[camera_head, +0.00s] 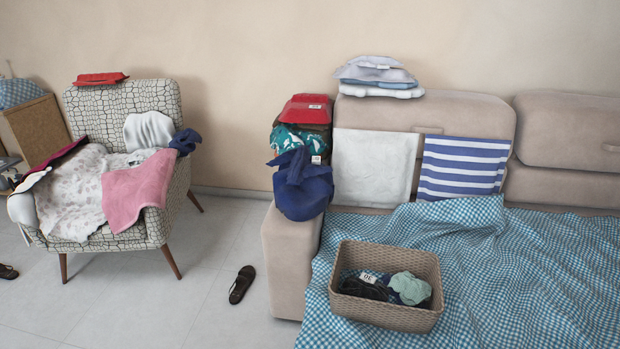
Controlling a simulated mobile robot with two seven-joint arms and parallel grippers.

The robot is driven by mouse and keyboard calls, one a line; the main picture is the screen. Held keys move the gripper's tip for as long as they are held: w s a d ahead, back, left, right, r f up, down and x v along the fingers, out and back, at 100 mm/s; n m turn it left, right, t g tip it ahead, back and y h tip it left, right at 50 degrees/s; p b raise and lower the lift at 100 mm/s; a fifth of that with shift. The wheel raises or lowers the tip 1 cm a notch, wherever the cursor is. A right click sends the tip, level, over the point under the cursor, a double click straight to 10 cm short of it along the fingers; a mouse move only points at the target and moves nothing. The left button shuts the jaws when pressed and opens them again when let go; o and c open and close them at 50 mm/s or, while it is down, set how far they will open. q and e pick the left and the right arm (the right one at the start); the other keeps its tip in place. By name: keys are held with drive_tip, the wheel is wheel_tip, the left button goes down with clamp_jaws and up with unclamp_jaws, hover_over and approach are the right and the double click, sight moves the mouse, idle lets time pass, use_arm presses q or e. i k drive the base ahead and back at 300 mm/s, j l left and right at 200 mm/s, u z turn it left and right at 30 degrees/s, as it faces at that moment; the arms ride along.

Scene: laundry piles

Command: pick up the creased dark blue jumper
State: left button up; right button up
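Neither of my grippers is in view.
A teal patterned cloth (298,139) and red item (306,108) are stacked behind the garment. A wicker basket (388,314) with clothes stands on the checked blanket (530,280). A dark sandal (241,284) lies on the otherwise clear floor between armchair and sofa (288,255).

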sight(304, 186)
drive_tip(key=z, duration=1.15)
drive_tip(key=j+z, duration=0.15)
drive_tip(key=z, duration=0.95)
drive_tip(key=k+j, duration=0.1)
drive_tip(key=j, duration=0.45)
drive_tip(key=k+j, duration=0.1)
drive_tip(key=j, duration=0.95)
drive_tip(key=k+j, duration=0.15)
drive_tip(key=j, duration=0.4)
drive_tip(key=k+j, duration=0.1)
drive_tip(key=j, duration=0.95)
drive_tip(key=i+j, duration=0.1)
drive_tip(key=j, duration=1)
